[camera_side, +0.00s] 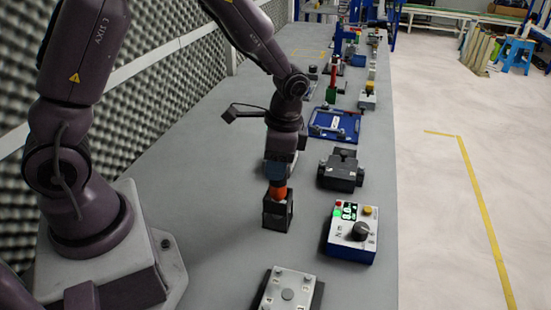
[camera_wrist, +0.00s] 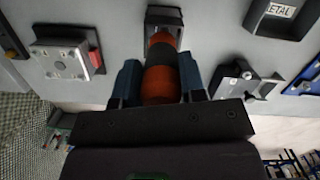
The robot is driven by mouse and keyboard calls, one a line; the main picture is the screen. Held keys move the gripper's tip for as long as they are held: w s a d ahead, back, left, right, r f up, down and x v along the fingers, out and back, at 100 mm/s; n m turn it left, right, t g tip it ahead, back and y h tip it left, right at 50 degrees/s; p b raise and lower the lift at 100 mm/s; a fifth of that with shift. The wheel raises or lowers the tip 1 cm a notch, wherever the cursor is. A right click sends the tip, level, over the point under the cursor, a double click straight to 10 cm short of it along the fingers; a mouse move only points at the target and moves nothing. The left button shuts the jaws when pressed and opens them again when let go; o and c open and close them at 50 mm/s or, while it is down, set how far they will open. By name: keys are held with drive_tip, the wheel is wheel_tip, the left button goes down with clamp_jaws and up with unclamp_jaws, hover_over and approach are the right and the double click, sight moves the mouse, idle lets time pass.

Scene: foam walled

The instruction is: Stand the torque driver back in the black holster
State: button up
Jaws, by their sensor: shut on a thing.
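The torque driver (camera_side: 278,192) is orange with a black band. It also shows in the wrist view (camera_wrist: 160,84). My gripper (camera_side: 276,177) is shut on it, with a blue finger on each side in the wrist view (camera_wrist: 160,74). The driver looks about upright. The black holster (camera_side: 278,216) stands on the grey bench directly below my gripper; its rim shows at the top of the wrist view (camera_wrist: 164,12). The driver's lower end meets the holster's top opening in the side view. How deep it sits is hidden.
A control box (camera_side: 352,232) with a black knob stands right of the holster. A black clamp-like block (camera_side: 341,170) and a blue tray (camera_side: 335,124) lie behind it. A metal plate fixture (camera_side: 288,290) is in front. Foam wall (camera_side: 170,95) borders the left; bare bench lies left of the holster.

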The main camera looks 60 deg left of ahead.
drive_tip(key=shift+f, duration=0.75)
drive_tip(key=o, duration=1.1)
drive_tip(key=shift+c, duration=0.2)
drive_tip(key=r, duration=0.4)
drive_tip(key=w+r, duration=0.1)
drive_tip(key=r, duration=0.3)
drive_tip(key=d+r, duration=0.1)
drive_tip(key=r, duration=0.4)
drive_tip(key=shift+w, duration=0.35)
drive_tip(key=shift+f, duration=0.1)
